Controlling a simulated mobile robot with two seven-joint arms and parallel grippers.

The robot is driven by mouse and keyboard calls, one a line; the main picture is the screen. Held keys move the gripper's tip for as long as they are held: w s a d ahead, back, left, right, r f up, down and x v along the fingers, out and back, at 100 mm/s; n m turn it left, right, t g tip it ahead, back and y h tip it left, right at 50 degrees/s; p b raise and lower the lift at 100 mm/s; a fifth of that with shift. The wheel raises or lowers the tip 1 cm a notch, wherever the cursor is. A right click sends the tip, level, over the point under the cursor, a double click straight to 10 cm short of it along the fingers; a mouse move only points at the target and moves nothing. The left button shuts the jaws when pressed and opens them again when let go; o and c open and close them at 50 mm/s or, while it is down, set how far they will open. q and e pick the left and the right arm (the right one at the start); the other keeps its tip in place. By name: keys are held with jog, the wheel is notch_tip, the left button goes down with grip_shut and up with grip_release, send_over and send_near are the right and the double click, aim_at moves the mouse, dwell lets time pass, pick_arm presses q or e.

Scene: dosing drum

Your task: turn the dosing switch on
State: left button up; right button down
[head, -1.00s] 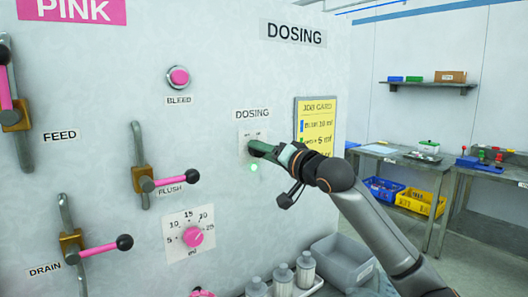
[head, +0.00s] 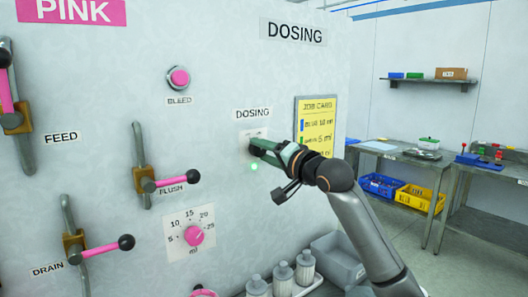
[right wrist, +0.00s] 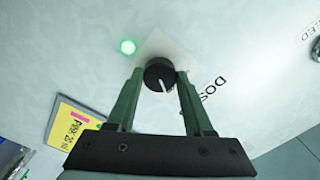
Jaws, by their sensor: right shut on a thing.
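The dosing switch is a round black knob (right wrist: 157,73) with a white pointer line, on a pale plate under the DOSING label (head: 253,113). My right gripper (head: 253,147) reaches it from the right in the head view and mostly hides it there. In the right wrist view my right gripper (right wrist: 160,77) has its two green fingers on either side of the knob, shut on it. A small green lamp (right wrist: 127,47) glows next to the plate; it also shows just below the gripper in the head view (head: 254,167). My left gripper is not in view.
A yellow job card (head: 315,125) hangs just right of the switch. The pink bleed button (head: 179,78), flush lever (head: 178,182) and ml dial (head: 193,235) are on the panel's left. Bottles (head: 282,277) and a grey bin (head: 338,258) stand below my right arm.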

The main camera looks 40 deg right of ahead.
jog(key=shift+c, duration=1.4)
grip_release()
jog(key=shift+s, duration=0.3)
jog(key=s+a+b, duration=0.1)
jog(key=s+b, duration=0.2)
jog(key=s, duration=0.9)
jog(key=shift+a+b, duration=0.15)
jog(key=shift+b, duration=0.2)
jog(key=shift+w, duration=0.1)
